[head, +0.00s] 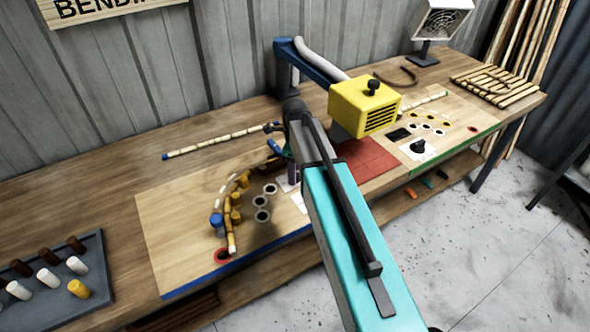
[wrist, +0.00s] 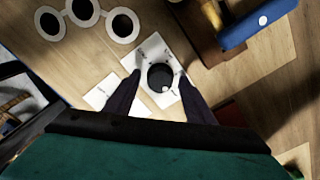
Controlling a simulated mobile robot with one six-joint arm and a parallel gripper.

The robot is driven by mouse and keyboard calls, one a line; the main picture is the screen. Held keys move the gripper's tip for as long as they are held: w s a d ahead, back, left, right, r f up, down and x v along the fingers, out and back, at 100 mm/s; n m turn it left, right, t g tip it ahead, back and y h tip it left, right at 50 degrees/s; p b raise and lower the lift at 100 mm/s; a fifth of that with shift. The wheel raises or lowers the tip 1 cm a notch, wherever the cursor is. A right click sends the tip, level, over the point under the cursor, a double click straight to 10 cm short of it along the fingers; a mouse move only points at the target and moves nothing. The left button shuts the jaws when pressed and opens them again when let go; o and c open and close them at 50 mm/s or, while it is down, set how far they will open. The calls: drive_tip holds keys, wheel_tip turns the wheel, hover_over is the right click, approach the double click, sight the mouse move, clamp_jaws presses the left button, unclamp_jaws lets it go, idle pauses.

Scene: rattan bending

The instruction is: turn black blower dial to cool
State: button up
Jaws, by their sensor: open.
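In the wrist view a round black dial (wrist: 159,74) with a white dot at its lower edge sits on a white plate (wrist: 150,47) with small marks too small to read. My gripper (wrist: 157,80) is open, with one dark finger on each side of the dial; I cannot tell whether they touch it. In the head view my gripper (head: 291,170) is low over the blue-edged board, and my arm hides most of that plate (head: 299,203). A second black dial (head: 418,147) stands on a white plate on the green-edged board. No label shows which dial is the blower's.
A yellow vented box (head: 362,105) hangs from a blue post (head: 287,72) beside my arm. Pegs and a bent rattan cane (head: 229,205) stand left of my gripper. White-rimmed holes (head: 262,216) lie close by. A blue-and-wood piece (wrist: 257,27) is near the right finger.

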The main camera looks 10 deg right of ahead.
drive_tip(key=c, duration=1.1)
drive_tip(key=shift+o, duration=0.2)
